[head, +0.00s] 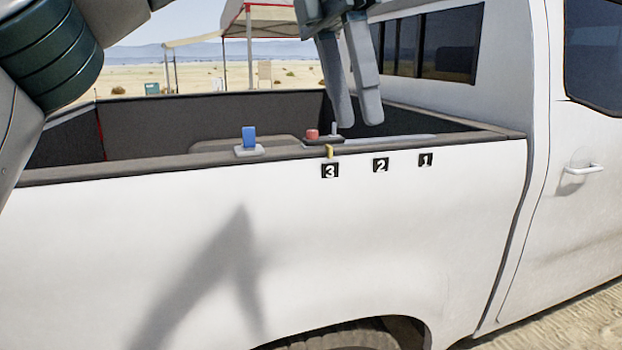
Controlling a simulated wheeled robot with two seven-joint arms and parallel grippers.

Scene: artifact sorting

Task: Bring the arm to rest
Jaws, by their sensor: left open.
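My left gripper (358,120) hangs at the upper middle of the head view, in front of the truck's cab and over the truck bed. Its two grey fingers point down with a gap between them. It is open, and nothing shows between the fingers. A thick grey and dark green part of my left arm (58,55) fills the upper left corner. My right gripper is not in view.
The white pickup (150,215) spans the view. On or behind its bed rim (190,162) are a blue block on a pale base (249,137), a red item (312,134) and a small yellow piece (329,151). Labels 3, 2 and 1 (425,160) mark its side. A canopy (265,18) stands behind.

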